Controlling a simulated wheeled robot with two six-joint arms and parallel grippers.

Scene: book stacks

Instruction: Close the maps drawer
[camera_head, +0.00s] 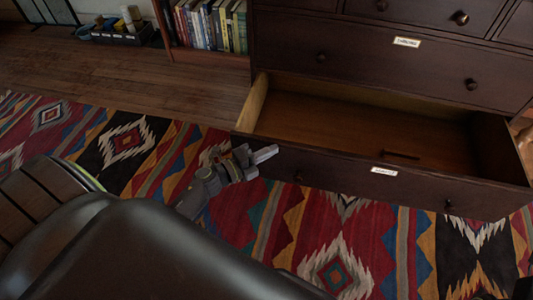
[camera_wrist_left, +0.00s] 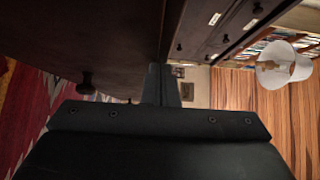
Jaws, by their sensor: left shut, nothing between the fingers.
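The maps drawer (camera_head: 350,178) is the bottom drawer of a dark wooden cabinet (camera_head: 370,55), and it stands pulled out. Its front has round knobs and a white label (camera_head: 384,171) too small to read. Inside, a small dark flat item (camera_head: 402,155) lies on the bare wooden bottom. My left gripper (camera_head: 264,154) is shut and empty at the left part of the drawer's front; I cannot tell whether it touches. In the left wrist view, the shut fingers (camera_wrist_left: 160,85) are close to a dark front with a knob (camera_wrist_left: 86,84). My right gripper is not in view.
A patterned rug (camera_head: 340,245) covers the floor before the drawer. A low bookshelf (camera_head: 212,55) stands left of the cabinet, with a black tray (camera_head: 122,35) farther left. A white lamp (camera_wrist_left: 284,65) shows in the left wrist view. Bare wood floor (camera_head: 160,85) lies left of the drawer.

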